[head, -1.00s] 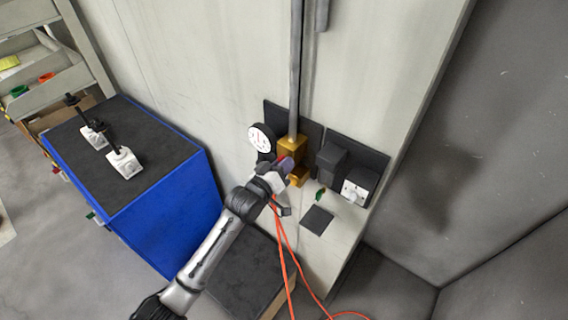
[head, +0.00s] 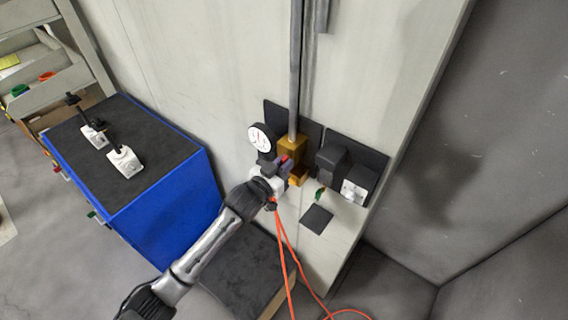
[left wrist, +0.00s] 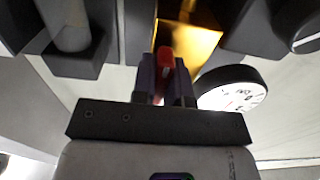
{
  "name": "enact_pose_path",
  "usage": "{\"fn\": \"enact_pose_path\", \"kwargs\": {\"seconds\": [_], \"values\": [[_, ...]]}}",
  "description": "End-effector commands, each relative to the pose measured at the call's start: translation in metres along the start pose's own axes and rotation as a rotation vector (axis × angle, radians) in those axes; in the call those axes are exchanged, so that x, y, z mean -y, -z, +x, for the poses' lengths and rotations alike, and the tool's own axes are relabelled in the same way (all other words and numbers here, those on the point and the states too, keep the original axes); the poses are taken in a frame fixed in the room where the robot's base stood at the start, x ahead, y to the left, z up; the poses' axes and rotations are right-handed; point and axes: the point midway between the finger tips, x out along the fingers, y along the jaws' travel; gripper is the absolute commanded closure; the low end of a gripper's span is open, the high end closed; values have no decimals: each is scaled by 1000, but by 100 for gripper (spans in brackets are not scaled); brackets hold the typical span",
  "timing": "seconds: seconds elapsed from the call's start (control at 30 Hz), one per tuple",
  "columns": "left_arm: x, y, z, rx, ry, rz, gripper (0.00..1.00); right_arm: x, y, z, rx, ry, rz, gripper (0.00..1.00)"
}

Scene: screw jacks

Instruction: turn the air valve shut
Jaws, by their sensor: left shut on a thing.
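The air valve has a brass body (head: 292,148) on the wall panel, at the foot of a vertical grey pipe; the brass also shows in the left wrist view (left wrist: 190,42). Its red handle (left wrist: 165,62) sits between the fingers of my left gripper (left wrist: 166,85). In the head view my left gripper (head: 283,168) is at the front of the brass body, shut on the red handle, and covers much of it. A round white gauge (head: 259,138) is just left of the valve and shows in the left wrist view (left wrist: 233,95). My right gripper is not in view.
A dark box (head: 331,160) and a white-faced switch unit (head: 354,192) are right of the valve. An orange hose (head: 281,245) hangs below. A blue cabinet (head: 165,215) with two white jacks on top stands at left.

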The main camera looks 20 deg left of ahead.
Motion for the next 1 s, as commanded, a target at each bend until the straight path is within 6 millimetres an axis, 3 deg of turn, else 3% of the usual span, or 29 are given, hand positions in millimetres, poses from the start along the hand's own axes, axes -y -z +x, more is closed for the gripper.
{"fn": "enact_pose_path", "kwargs": {"seconds": [0.47, 0.5, 0.73, 1.0], "values": [[0, -2, 0, 4, 1, 15, 100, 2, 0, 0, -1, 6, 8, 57], [0, -2, 0, 4, 1, 16, 84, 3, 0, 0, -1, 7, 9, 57], [0, -1, 0, 2, 1, 13, 62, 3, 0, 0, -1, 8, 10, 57], [0, -1, -1, 1, 0, 12, 61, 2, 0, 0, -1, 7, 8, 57]]}}
